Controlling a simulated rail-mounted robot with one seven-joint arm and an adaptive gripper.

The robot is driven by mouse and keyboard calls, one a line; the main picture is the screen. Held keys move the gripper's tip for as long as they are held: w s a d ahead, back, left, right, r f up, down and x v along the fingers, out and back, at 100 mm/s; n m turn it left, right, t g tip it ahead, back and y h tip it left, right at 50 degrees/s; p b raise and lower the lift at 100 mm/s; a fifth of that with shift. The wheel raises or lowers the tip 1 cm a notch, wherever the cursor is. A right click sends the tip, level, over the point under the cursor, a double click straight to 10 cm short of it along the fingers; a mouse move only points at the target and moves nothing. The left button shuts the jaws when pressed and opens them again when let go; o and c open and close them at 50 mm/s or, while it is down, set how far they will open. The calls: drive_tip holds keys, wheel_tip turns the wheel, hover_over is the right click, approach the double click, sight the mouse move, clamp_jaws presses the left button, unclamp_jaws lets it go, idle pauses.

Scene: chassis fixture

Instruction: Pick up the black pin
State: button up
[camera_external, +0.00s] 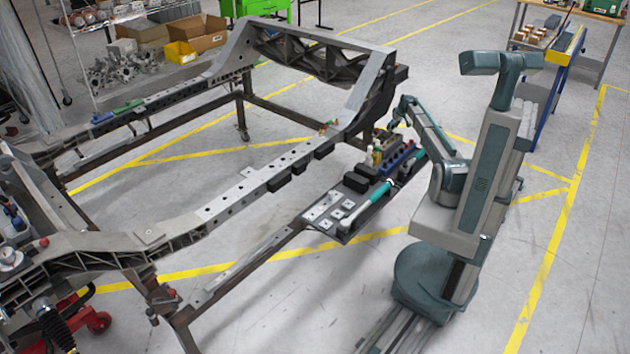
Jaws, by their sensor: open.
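I cannot make out the black pin for certain; it is too small or hidden among the dark parts on the tray. The dark tray (345,232) is fixed beside the chassis rail and holds black blocks (356,182), light square plates and a teal-handled tool (372,197). My gripper (391,125) is small in the view, at the end of my bent arm, above the far end of the tray. It is open and apart from the tray parts. No held object shows in it.
The chassis frame (250,186) runs along the tray's left side. A blue rack (398,160) with small parts stands at the tray's far end. A workbench (575,12) stands at the back right. The floor right of my base is clear.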

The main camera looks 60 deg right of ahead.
drive_tip(key=shift+f, duration=0.1)
drive_tip(key=shift+c, duration=0.4)
clamp_jaws()
drive_tip(key=shift+r, duration=0.6)
wheel_tip(320, 180, up, 6)
drive_tip(key=shift+w+p, duration=0.1)
drive_tip(key=shift+p, duration=0.2)
drive_tip(key=s+a, duration=0.2)
drive_tip(key=s, duration=1.6)
drive_tip(key=shift+a, duration=0.35)
drive_tip(key=shift+r, duration=0.1)
